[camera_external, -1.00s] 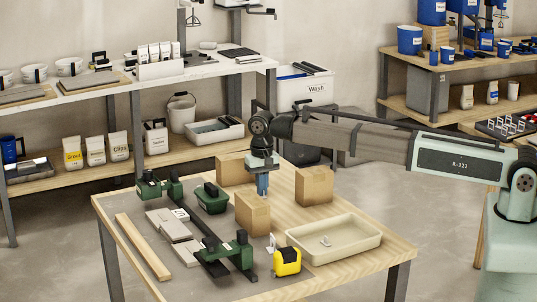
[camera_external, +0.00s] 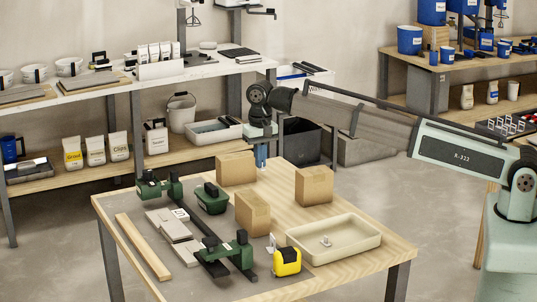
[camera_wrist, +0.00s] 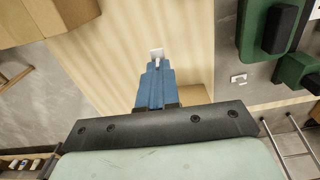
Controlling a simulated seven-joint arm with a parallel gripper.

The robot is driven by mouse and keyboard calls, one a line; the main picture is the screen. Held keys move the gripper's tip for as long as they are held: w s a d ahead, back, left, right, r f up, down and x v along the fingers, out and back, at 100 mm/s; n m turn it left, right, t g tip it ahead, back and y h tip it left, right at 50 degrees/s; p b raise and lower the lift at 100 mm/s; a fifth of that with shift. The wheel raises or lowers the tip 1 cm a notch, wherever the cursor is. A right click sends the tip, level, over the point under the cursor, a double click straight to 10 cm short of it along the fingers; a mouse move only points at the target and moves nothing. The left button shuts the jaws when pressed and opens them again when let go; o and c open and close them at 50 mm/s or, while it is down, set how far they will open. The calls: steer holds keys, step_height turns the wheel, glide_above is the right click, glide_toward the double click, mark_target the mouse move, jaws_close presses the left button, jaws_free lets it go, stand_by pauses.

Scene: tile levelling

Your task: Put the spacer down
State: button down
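My gripper (camera_external: 262,160) hangs above the far part of the table, between two cardboard boxes. In the wrist view its blue fingers (camera_wrist: 156,72) are closed together. A small white spacer (camera_wrist: 156,53) shows at their tips, apparently held between them above the wooden tabletop. In the outside view this spacer is too small to make out clearly. Another small pale spacer-like piece (camera_external: 326,241) lies in the cream tray (camera_external: 306,252). A small white piece (camera_wrist: 238,78) lies on the grey surface in the wrist view.
Cardboard boxes (camera_external: 236,168), (camera_external: 314,185) and (camera_external: 252,213) stand around the gripper. A green tool with a black handle (camera_external: 211,198), a green clamp-like frame (camera_external: 238,250), grey tiles (camera_external: 174,228), a wooden strip (camera_external: 143,247) and a yellow tape measure (camera_external: 287,262) occupy the front.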

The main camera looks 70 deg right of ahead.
steer(key=s+a+r+n, duration=0.2)
steer(key=a, duration=1)
glide_above(340, 244)
steer(key=f, duration=0.1)
steer(key=shift+m, duration=0.7)
steer(key=shift+d+f, duration=0.15)
steer(key=shift+f, duration=4.9)
steer(key=c, duration=1.8)
jaws_free()
steer(key=shift+f, duration=0.15)
steer(key=o, duration=0.4)
